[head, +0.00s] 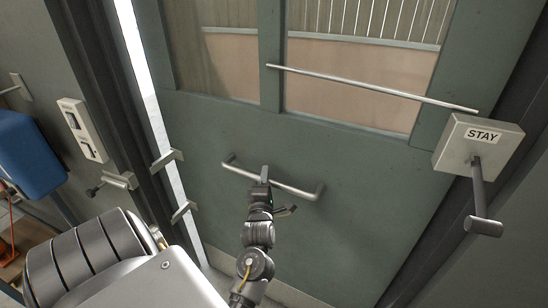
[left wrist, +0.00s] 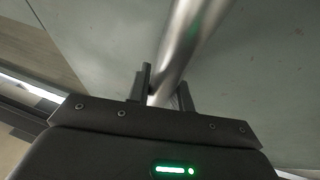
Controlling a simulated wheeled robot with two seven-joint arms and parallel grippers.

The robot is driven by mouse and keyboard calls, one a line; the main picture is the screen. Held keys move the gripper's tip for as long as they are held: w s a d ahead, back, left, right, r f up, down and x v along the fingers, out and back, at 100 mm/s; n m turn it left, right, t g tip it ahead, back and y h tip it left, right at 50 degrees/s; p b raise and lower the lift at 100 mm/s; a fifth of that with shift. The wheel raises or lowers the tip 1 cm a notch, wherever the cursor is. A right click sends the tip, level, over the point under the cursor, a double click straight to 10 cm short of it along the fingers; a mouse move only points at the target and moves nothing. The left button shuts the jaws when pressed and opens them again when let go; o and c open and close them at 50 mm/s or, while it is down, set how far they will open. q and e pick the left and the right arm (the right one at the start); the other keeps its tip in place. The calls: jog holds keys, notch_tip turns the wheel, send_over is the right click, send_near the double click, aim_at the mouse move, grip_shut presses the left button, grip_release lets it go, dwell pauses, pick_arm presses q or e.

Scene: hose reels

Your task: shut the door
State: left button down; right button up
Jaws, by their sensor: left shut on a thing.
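The green door (head: 350,170) has glass panes in its upper part and stands ajar, with a bright gap along its left edge. A metal bar handle (head: 300,193) runs across the door below the panes. My left gripper (head: 263,180) is shut on the middle of this bar. In the left wrist view, the bar (left wrist: 180,45) passes between the two fingers (left wrist: 167,95), close to the door face. My right gripper is not in view.
A box marked STAY (head: 478,146) with a lever (head: 478,185) is at right; a thin rod (head: 370,88) runs from it across the door. Brackets (head: 166,158) stick out at the door's left edge. A bolt-like fitting (head: 118,180), switch plate (head: 82,130) and blue object (head: 28,155) are at left.

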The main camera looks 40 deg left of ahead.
pick_arm(q)
jog(key=shift+s+d+r, duration=0.1)
jog(key=shift+s+r, duration=0.15)
jog(key=shift+s, duration=0.05)
jog(key=shift+w+f, duration=0.1)
jog(key=shift+w, duration=0.1)
jog(key=c, duration=1.3)
grip_release()
jog(key=shift+o, duration=0.2)
jog(key=shift+f, duration=0.15)
